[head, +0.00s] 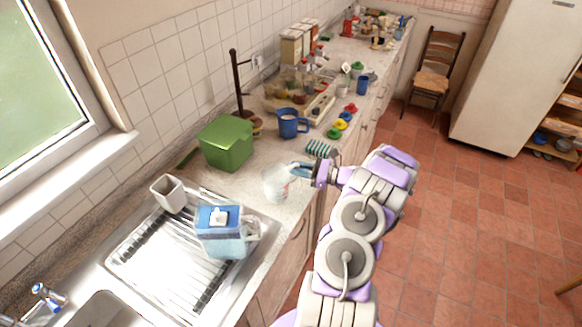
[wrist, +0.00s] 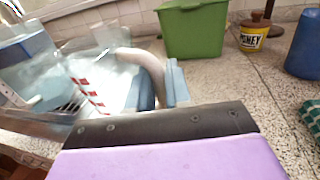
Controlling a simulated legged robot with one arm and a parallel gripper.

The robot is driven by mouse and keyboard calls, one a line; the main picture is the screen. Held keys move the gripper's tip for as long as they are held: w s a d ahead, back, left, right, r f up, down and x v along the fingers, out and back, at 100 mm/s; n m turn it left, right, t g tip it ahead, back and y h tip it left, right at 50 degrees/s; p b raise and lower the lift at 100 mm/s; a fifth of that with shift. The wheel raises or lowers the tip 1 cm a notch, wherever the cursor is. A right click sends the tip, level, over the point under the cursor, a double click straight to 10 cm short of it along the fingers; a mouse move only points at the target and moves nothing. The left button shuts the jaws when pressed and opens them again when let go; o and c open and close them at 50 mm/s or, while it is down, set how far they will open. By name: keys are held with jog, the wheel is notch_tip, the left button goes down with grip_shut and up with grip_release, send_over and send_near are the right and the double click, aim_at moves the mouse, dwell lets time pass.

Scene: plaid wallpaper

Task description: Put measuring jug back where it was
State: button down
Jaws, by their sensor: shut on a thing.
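The measuring jug (head: 276,184) is clear, with red markings that show in the wrist view (wrist: 95,92). It is upright at the counter's front part, just right of the draining board. Whether its base touches the counter I cannot tell. My gripper (head: 301,169) reaches in from the right and is shut on the jug's handle. In the wrist view the handle (wrist: 148,66) runs down between the blue-grey fingers (wrist: 160,90). The lower part of the handle is hidden by my gripper.
A blue-lidded filter jug (head: 228,248) and a grey cup (head: 168,195) stand on the draining board (head: 150,250). A green box (head: 226,146), blue mug (head: 289,126) and striped cloth (head: 318,149) are behind. A honey jar (wrist: 252,38) is beyond. Bare counter (head: 245,184) lies left of the jug.

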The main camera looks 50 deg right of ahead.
jog(key=w+d+f, duration=0.1)
jog(key=w, duration=0.1)
jog(key=w+d+f+b, duration=0.1)
jog(key=w, duration=0.1)
jog(key=w+d+f, duration=0.1)
jog(key=f, duration=0.1)
jog(key=shift+w+f, duration=0.1)
jog(key=shift+w, duration=0.3)
jog(key=c, duration=1.1)
grip_release()
jog(key=shift+o, duration=0.2)
